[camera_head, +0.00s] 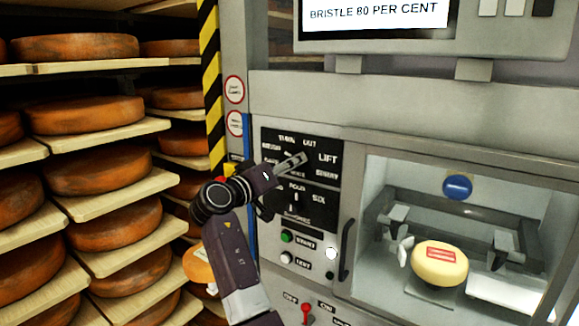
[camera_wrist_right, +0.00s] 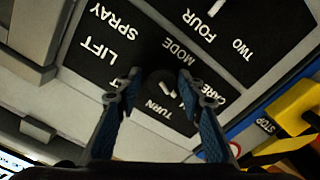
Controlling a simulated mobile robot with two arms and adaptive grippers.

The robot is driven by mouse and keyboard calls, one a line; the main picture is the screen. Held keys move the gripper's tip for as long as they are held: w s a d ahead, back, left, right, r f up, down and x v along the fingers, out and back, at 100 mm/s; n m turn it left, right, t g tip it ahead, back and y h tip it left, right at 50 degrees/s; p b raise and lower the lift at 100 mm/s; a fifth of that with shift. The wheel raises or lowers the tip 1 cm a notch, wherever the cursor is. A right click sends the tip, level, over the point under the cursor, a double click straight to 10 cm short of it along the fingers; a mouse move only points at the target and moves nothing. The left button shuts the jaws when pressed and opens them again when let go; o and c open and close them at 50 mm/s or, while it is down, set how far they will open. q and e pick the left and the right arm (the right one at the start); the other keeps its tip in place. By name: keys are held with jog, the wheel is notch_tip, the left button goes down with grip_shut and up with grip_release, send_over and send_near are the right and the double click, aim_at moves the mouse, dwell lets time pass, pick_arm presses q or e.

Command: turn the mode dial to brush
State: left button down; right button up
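The mode dial (camera_wrist_right: 160,84) is a dark round knob on a black panel (camera_head: 330,146), with labels including LIFT, SPRAY and TURN around it. In the right wrist view, my right gripper (camera_wrist_right: 160,75) has its two fingers apart, one on each side of the dial. I cannot tell whether they touch it. In the head view, my right gripper (camera_head: 288,172) covers most of the dial and some labels. A brush label is not clearly readable, and the dial's exact setting cannot be told. My left gripper is not in view.
A second dial (camera_head: 296,199) with number labels sits below, above green (camera_head: 287,237) and white buttons. A door handle (camera_head: 346,250) and a window with a yellow cheese wheel (camera_head: 440,264) are to the right. Cheese shelves (camera_head: 112,196) stand left. A screen (camera_head: 378,14) reads BRISTLE 80 PER CENT.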

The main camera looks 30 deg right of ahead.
jog(key=shift+o, duration=0.4)
jog(key=shift+f, duration=0.15)
jog(key=v, duration=1.2)
jog(key=shift+w, duration=0.1)
